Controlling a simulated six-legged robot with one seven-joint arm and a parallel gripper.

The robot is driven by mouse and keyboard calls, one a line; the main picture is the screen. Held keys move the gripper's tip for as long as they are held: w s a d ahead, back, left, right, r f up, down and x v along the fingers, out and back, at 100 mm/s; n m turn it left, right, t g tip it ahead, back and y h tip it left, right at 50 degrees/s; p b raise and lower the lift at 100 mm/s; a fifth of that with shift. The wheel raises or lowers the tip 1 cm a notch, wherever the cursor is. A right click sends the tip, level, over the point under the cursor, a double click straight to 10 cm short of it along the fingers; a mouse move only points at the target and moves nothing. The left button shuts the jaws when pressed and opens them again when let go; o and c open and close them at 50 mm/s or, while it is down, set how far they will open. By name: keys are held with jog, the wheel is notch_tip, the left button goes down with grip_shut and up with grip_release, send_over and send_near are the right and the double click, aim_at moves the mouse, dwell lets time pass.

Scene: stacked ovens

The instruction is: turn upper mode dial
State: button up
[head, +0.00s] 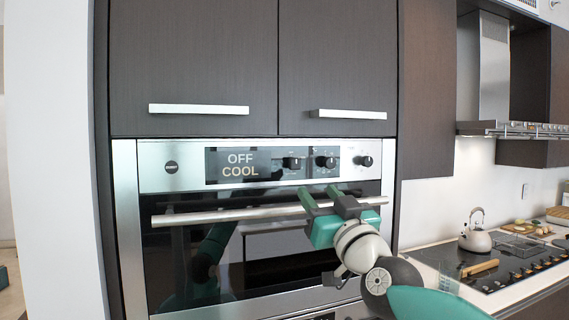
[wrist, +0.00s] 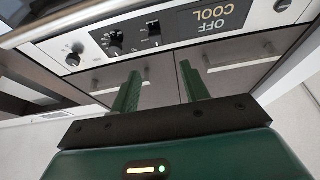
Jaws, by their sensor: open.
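The upper oven's control panel (head: 220,167) has a display reading "OFF COOL" and three black dials to its right: a left dial (head: 291,162), a middle dial (head: 326,161) and a right dial (head: 366,161). I cannot tell which one is the mode dial. In the wrist view the panel appears inverted, with the right dial (wrist: 74,58), middle dial (wrist: 115,41) and left dial (wrist: 153,29) in a row. My gripper (head: 321,192) is open and empty, its green fingers pointing up just below the left and middle dials, apart from them. It also shows in the wrist view (wrist: 160,76).
A long bar handle (head: 220,216) crosses the oven door below the panel, behind my gripper. Cabinet handles (head: 198,109) jut out above. A cooktop with a kettle (head: 475,238) and a glass (head: 449,278) stands on the counter at right.

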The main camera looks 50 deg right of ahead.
aim_at(296, 162)
jog(key=x, duration=1.3)
jog(key=shift+w+d, duration=0.1)
jog(key=shift+d, duration=0.4)
jog(key=shift+c, duration=0.3)
jog(key=c, duration=0.9)
